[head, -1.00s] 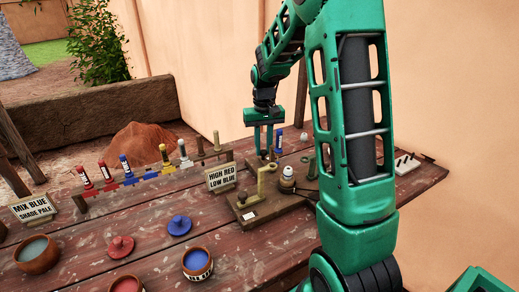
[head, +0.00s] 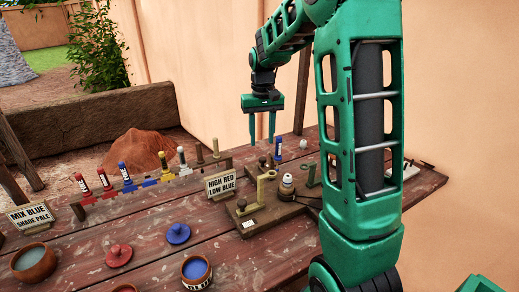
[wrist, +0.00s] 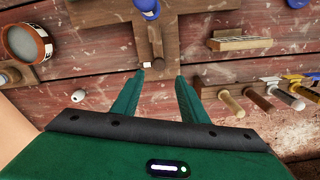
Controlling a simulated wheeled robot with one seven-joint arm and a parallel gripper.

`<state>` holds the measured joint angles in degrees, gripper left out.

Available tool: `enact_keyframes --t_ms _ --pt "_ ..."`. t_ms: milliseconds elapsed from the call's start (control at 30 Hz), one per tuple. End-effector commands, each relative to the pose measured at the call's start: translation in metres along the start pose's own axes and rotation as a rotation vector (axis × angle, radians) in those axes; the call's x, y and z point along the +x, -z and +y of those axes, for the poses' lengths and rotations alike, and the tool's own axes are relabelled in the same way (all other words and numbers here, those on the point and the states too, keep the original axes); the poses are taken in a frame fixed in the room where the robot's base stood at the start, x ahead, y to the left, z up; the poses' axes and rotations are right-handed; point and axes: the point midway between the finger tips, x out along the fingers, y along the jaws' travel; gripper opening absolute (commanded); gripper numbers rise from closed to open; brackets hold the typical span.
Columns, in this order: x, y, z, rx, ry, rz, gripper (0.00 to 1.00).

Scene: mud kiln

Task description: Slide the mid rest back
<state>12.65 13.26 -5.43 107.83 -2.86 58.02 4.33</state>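A wooden board (head: 255,226) on the table carries several fittings: a yellow upright bracket (head: 262,188), a white-topped knob (head: 286,186) and a green rest (head: 310,172). I cannot tell for sure which fitting is the mid rest. A blue tube (head: 278,149) stands behind them; its blue end also shows in the wrist view (wrist: 147,9). My gripper (head: 262,141) is open and empty, pointing down above the back of the board. In the wrist view, a brown peg (wrist: 157,48) stands just beyond the fingertips (wrist: 160,75), not between them.
A rack (head: 150,183) of several coloured tubes stands left of the board, beside a "HIGH RED LOW BLUE" sign (head: 220,184). Red (head: 118,255) and blue (head: 178,233) lids and paint pots (head: 195,272) lie in front. A wall rises behind the table's right side.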

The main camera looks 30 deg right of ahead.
Motion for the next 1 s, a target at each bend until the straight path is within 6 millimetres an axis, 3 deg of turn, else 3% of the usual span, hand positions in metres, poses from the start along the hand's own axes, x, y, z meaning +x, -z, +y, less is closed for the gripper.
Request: enact_keyframes --t_ms 100,300,1000 --pt "-0.019 0.001 0.0 -0.001 0.0 0.002 0.4" --pt "-0.036 0.001 -0.001 -0.001 0.0 0.001 0.4" --pt "-0.039 -0.007 -0.007 -0.014 0.003 0.011 0.4"
